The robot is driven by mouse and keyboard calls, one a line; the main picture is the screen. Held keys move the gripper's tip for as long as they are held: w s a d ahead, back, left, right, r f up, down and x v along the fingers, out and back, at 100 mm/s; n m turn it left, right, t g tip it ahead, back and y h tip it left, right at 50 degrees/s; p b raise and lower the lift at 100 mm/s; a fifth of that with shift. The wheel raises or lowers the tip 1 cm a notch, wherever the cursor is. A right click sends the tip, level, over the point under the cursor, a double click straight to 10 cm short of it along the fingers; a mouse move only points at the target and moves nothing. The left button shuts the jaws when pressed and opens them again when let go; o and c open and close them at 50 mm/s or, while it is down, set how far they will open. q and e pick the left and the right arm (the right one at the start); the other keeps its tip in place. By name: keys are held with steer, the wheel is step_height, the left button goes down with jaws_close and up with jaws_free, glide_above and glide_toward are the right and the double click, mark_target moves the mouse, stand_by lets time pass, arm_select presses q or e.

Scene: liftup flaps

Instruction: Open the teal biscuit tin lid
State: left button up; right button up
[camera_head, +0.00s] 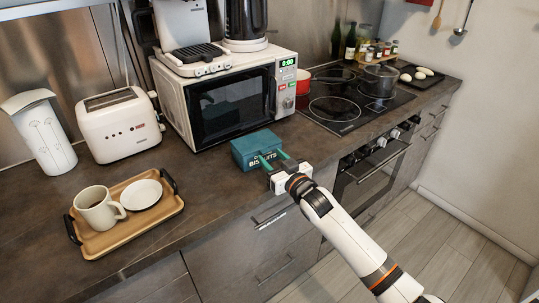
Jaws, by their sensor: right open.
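The teal biscuit tin (256,146) stands on the counter in front of the microwave, with its lid looking shut. White lettering shows on its front face. My right gripper (274,160) is at the tin's front right side, its two fingers apart. The fingers overlap the tin's front in the picture, and I cannot tell whether they touch it. Part of the tin's front is hidden behind them. My left gripper is not in view.
A microwave (232,103) stands close behind the tin. A wooden tray (128,236) with a mug (97,208) and a plate lies to the left. A toaster (119,125) and the stove (354,97) flank the microwave. Bare counter lies between tray and tin.

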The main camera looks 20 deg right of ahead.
mark_target(258, 143)
steer(key=shift+x, duration=1.1)
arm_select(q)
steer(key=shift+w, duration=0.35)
